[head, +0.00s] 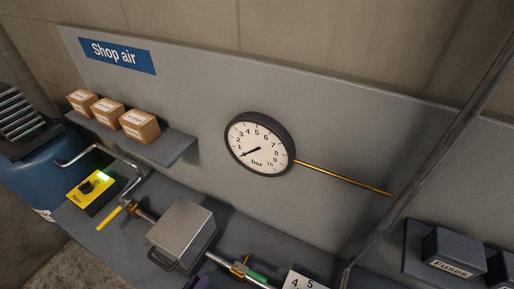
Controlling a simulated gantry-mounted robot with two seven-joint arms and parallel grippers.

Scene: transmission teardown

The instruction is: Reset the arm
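At the bottom edge of the head view, a small dark shape (203,284) just shows, cut off by the frame. It may be the tip of my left gripper, but too little shows to tell whether it is open or shut. It appears below the metal box (181,229) with a handle. My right gripper is not seen.
A grey panel carries a "Shop air" sign (117,55), a round pressure gauge (259,143) and a brass rod (343,178). Small cartons (139,126) stand on a shelf. A yellow device (91,190), blue tank (40,170), dark slanted pole (430,155) and Fuses bin (452,255) surround it.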

